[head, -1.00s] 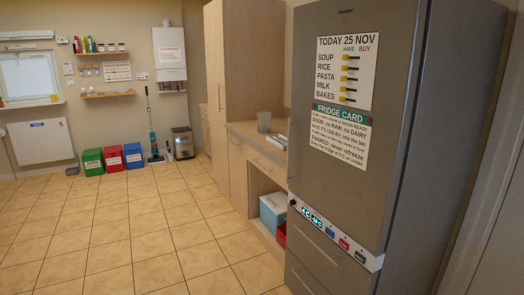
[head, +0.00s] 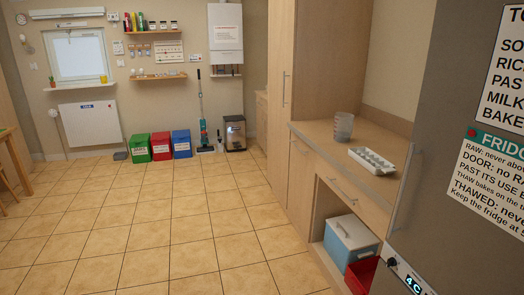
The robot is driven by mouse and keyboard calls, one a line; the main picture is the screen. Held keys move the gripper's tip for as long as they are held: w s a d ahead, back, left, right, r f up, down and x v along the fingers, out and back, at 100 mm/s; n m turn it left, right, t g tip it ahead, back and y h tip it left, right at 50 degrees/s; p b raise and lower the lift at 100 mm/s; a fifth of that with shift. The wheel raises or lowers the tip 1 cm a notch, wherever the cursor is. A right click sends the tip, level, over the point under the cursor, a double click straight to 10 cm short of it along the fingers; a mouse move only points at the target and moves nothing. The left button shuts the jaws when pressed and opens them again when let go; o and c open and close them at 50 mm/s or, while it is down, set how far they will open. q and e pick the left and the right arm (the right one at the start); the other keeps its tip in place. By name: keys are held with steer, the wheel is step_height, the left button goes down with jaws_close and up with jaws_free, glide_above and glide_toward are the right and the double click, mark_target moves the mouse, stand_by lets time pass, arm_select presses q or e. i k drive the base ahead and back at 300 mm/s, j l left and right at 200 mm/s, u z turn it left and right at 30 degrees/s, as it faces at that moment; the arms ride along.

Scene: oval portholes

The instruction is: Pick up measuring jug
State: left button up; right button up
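A translucent grey measuring jug (head: 343,127) stands upright on the wooden counter (head: 318,130) to the right of the tall wooden cabinet. A pale tray with several cups, like an egg or ice tray (head: 372,160), lies on the same counter nearer to me, apart from the jug. Neither of my grippers shows in the head view.
The grey fridge (head: 440,150) stands close on the right. Under the counter are a blue and white cool box (head: 350,240) and a red crate (head: 362,275). Green (head: 138,147), red (head: 160,146) and blue (head: 181,144) bins line the far wall. The tiled floor (head: 170,220) ahead is clear.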

mark_target(343, 122)
steer(key=i+z, duration=0.15)
steer(key=i, duration=0.35)
steer(key=i+j+z, duration=0.1)
steer(key=i, duration=0.4)
steer(key=i+j+z, duration=0.15)
steer(key=i, duration=0.3)
steer(key=i+j+z, duration=0.1)
steer(key=i+j, duration=0.15)
steer(key=i, duration=0.25)
